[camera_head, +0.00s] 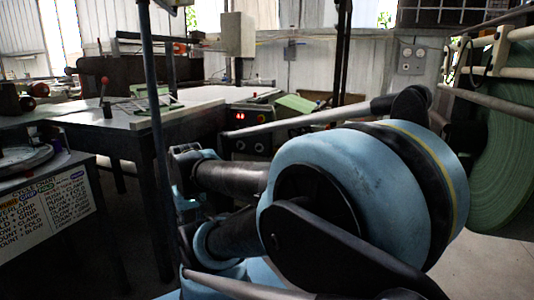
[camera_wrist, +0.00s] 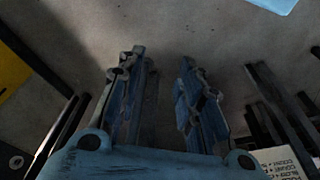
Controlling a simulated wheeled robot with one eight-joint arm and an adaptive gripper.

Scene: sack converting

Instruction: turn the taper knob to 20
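A dark control box (camera_head: 249,130) with a lit red display (camera_head: 240,117) stands beyond my arm at the table's right end in the head view. Small round knobs show below the display, partly behind my arm; I cannot read any label or dial value or tell which is the taper knob. My gripper (camera_wrist: 162,58) shows in the wrist view with its two blue-grey fingers apart and nothing between them. It points at bare grey floor. No knob shows in the wrist view. In the head view my arm's large blue joint covers the centre right, and the fingers cannot be made out.
A long table (camera_head: 120,122) runs at left, with a green-framed item (camera_head: 148,105) on it. A dark post (camera_head: 155,150) rises in front. A lettered sign (camera_head: 45,212) is at lower left. A large green roll (camera_head: 505,165) stands at right.

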